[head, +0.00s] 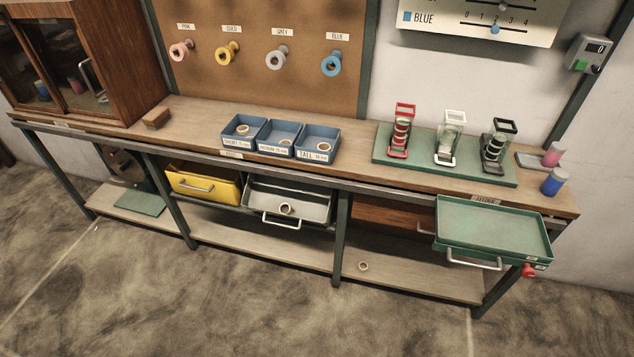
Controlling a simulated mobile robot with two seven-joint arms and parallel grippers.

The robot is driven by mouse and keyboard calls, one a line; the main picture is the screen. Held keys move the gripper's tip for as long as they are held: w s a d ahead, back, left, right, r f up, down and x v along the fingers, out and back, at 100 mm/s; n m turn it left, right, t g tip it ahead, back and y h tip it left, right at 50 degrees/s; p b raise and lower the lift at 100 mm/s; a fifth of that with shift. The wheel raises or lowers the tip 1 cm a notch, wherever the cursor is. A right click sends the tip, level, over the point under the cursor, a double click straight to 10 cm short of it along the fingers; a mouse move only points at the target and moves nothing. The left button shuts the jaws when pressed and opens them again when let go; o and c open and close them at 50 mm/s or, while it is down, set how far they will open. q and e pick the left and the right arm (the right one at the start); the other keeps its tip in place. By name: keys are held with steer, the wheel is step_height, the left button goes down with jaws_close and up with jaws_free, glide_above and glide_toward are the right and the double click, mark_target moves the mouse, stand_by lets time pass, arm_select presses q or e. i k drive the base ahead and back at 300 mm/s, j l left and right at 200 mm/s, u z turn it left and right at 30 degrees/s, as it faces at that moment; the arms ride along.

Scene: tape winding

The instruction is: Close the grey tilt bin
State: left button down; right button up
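The grey tilt bin (262,200) hangs under the workbench, between the yellow bin and a bench leg. It is tilted out, so its open top and inside show. Its bar handle (282,222) is at the front. A small tan ring (286,208) shows at the bin, near the handle. Neither of my grippers shows in the head view.
A yellow bin (205,186) is left of the grey bin, tilted out less. A green tray (490,228) juts out at the right. Blue boxes (318,143) stand on the bench (350,170). A ring (363,266) lies on the lower shelf. The floor in front is clear.

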mark_target(310, 203)
steer(key=i+l, duration=0.35)
steer(key=i+l+u, duration=0.1)
steer(key=i+l, duration=0.3)
steer(key=l, duration=0.2)
